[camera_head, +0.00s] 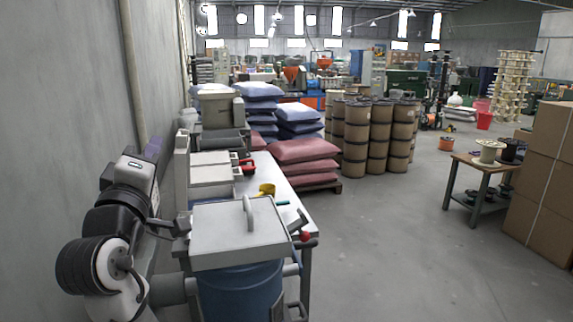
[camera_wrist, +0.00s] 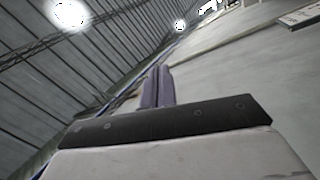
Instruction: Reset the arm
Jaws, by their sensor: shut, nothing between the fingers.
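My gripper shows at the left of the head view, its purple fingers (camera_head: 153,147) pointing up and away beside the grey wall. My folded black and white arm lies below it. In the wrist view the two purple fingers (camera_wrist: 158,73) lie side by side, shut and empty. They point toward the wall and ceiling, and no object is close to their tips.
A bench (camera_head: 300,208) stands just right of my arm. A blue drum (camera_head: 240,292) with a grey lid (camera_head: 232,232) is close in front. The wall (camera_head: 75,90) is near on the left. Open floor (camera_head: 400,250) lies to the right, before a small table (camera_head: 479,168).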

